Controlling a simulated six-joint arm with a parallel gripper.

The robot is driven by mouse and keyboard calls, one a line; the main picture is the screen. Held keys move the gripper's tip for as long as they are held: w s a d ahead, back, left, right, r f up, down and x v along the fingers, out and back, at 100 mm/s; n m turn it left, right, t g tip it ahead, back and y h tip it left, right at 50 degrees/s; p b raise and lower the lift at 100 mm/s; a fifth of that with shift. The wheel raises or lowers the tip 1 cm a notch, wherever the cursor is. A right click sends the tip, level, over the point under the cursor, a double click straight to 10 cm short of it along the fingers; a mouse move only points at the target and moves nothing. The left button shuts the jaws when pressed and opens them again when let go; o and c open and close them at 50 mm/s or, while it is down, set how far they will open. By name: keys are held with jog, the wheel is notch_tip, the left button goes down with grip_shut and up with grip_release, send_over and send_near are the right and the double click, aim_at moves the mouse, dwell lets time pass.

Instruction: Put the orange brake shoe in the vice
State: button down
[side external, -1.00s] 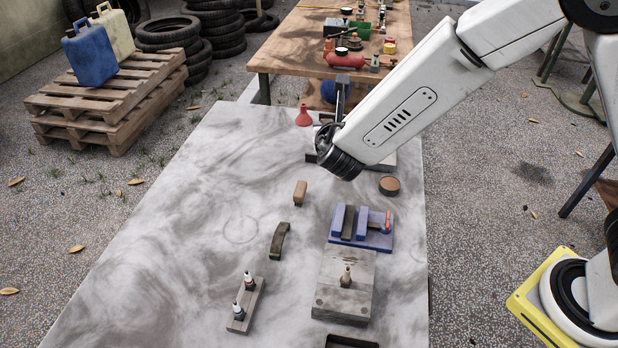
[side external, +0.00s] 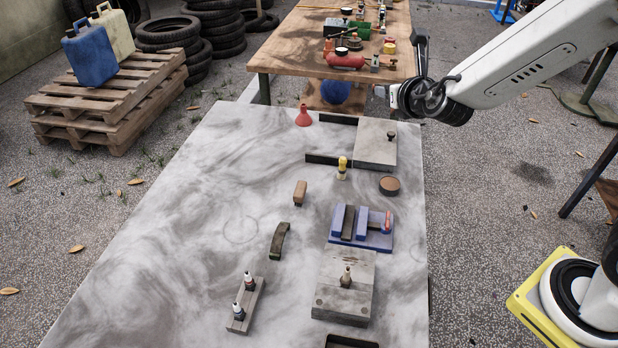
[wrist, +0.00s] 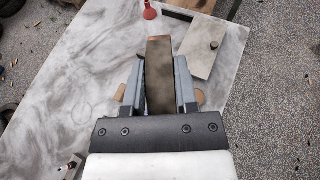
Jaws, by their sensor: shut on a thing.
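My gripper (wrist: 159,85) is shut on a long brown-grey piece with an orange-brown far end, which I take for the orange brake shoe (wrist: 159,75). In the side view, my gripper (side external: 421,50) is raised past the right edge of the grey table, near its back corner. The held piece is hard to make out there. The blue vice (side external: 387,241) stands at the right of the table, with a red handle and a dark gap between its blue jaws. A dark olive curved shoe (side external: 280,240) lies left of it.
A grey block with a knob (side external: 345,285) is in front. The table's left side is clear.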

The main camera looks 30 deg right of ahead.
jog(key=w+a+f+n+y, duration=0.1)
jog(key=a+f+n+y, duration=0.15)
jog(key=a, duration=0.45)
jog(key=w+a+f+n+y, duration=0.1)
jog(key=w+a+f+y, duration=0.15)
jog(key=a, duration=0.55)
jog(key=n+g+y, duration=0.3)
jog(key=n+y, duration=0.5)
jog(key=n, duration=0.1)
send_over(221, 339)
jog(key=s, duration=0.2)
notch_tip(221, 339, down, 17)
jog(key=shift+s+d+f+y, duration=0.1)
jog(key=shift+s+f+y, duration=0.25)
jog(key=shift+s, duration=0.15)
jog(key=shift+f, duration=0.1)
jog(key=shift+f, duration=2.1)
